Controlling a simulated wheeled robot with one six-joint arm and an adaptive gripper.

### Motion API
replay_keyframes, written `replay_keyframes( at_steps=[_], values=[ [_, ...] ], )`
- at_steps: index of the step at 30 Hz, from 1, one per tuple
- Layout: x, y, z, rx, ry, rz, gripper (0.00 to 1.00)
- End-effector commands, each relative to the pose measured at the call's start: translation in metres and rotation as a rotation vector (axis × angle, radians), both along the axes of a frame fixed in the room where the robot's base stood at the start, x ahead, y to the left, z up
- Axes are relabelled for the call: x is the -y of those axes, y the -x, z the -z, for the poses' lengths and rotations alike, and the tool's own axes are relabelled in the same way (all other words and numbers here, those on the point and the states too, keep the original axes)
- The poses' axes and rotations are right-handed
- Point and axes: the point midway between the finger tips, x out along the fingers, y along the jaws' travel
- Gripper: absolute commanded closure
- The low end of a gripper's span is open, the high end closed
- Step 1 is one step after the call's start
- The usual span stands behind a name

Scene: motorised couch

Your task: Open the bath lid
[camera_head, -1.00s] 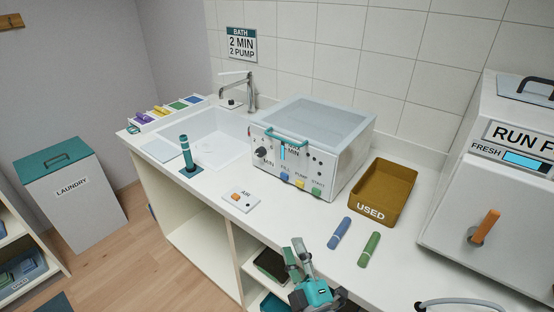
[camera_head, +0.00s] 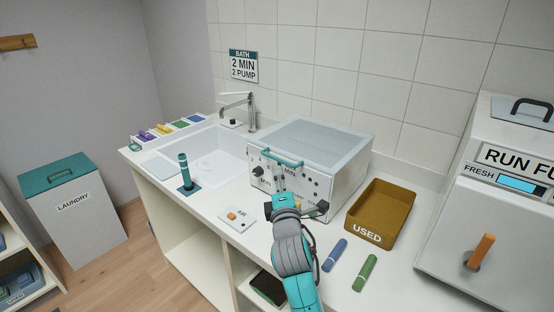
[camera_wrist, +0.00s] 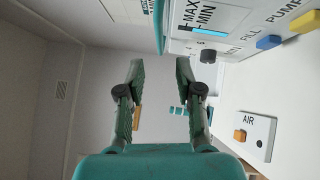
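The bath is a white box (camera_head: 325,196) on the counter, with knobs and coloured buttons on its front. Its pale translucent lid (camera_head: 322,138) lies flat and closed on top. A teal bar handle (camera_head: 282,160) runs along the lid's front edge; a teal strip of it shows at the top of the wrist view (camera_wrist: 158,25). My gripper (camera_head: 279,176) is in front of the bath, just below the handle in the picture, and hides part of the front panel. In the wrist view my gripper (camera_wrist: 159,65) is open, with nothing between its fingers.
A brown USED bin (camera_head: 380,212) stands right of the bath, with blue (camera_head: 335,254) and green (camera_head: 365,272) tubes before it. A sink (camera_head: 213,165) and tap (camera_head: 246,108) are left. An AIR switch plate (camera_head: 236,218) lies left of my arm.

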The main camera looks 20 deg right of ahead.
Motion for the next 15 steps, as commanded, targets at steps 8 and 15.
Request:
replay_keyframes(
  at_steps=[8,15],
  values=[
    [0.007,-0.048,-0.007,0.001,-0.001,0.000,0.65],
    [0.012,-0.080,-0.011,0.001,-0.002,0.000,0.65]
  ],
)
